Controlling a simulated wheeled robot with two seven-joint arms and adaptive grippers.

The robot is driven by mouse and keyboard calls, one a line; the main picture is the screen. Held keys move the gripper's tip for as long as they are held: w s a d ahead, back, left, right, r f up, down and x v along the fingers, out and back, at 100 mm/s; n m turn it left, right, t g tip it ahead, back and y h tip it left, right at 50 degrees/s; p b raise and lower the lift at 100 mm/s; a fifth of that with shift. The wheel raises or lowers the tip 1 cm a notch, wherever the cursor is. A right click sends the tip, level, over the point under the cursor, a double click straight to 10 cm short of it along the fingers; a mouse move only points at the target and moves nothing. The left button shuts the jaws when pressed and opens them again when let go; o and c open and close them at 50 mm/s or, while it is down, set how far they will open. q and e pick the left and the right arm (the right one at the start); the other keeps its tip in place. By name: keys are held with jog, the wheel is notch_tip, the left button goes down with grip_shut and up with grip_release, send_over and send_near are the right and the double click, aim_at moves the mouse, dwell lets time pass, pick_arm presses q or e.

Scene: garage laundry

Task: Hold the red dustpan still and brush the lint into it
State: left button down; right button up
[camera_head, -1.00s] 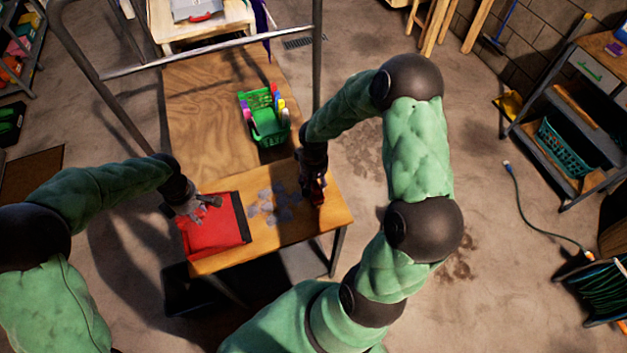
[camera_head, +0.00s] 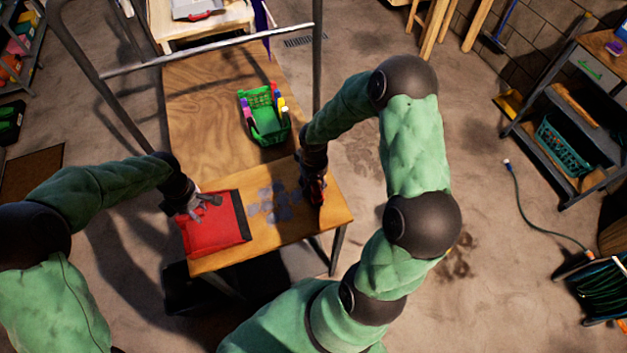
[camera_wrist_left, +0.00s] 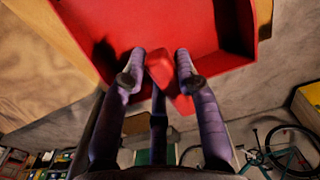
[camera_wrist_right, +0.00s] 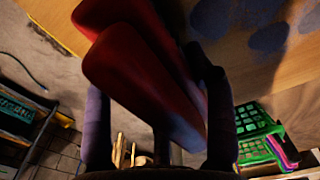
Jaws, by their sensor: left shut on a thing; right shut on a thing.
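The red dustpan (camera_head: 214,225) lies on the front left of the wooden table, its dark edge facing right toward the lint. My left gripper (camera_head: 197,203) is shut on the dustpan's red handle (camera_wrist_left: 160,67), which shows between the fingers in the left wrist view. The grey-blue lint (camera_head: 273,205) lies in several loose patches on the bare wood between the pan and my right gripper. My right gripper (camera_head: 314,185) is shut on a red brush (camera_wrist_right: 143,80), at the right side of the lint. The brush's bristles are hard to make out.
A green basket (camera_head: 268,118) with coloured items stands farther back on the table (camera_head: 205,90). A metal frame bar (camera_head: 220,55) crosses above the table. A shelf unit with a teal basket (camera_head: 563,153) stands to the right, clear of the table.

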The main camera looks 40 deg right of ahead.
aim_at(274, 202)
jog(key=shift+f, duration=0.15)
jog(key=shift+a, duration=0.15)
jog(key=a, duration=0.2)
jog(key=w+a, duration=0.1)
jog(key=a, duration=0.1)
jog(key=shift+w, duration=0.15)
jog(key=shift+w+a+f, duration=0.1)
jog(key=shift+w+a, duration=0.3)
jog(key=shift+a, duration=1.05)
jog(key=shift+w+a+r, duration=0.1)
jog(key=shift+w+a, duration=0.35)
jog(key=shift+a, duration=1.05)
jog(key=shift+w+a+f, duration=0.1)
jog(key=shift+w+a, duration=0.3)
jog(key=shift+a, duration=1.05)
jog(key=shift+w+a, duration=0.4)
jog(key=shift+a, duration=0.85)
jog(key=shift+w+a, duration=0.45)
jog(key=shift+a, duration=0.8)
jog(key=shift+w+a, duration=0.4)
jog(key=shift+a, duration=0.85)
jog(key=shift+w+a, duration=0.1)
jog(key=shift+a, duration=0.25)
pick_arm(q)
jog(key=shift+s+d, duration=0.15)
pick_arm(e)
jog(key=shift+w+a, duration=0.1)
jog(key=shift+a, duration=0.05)
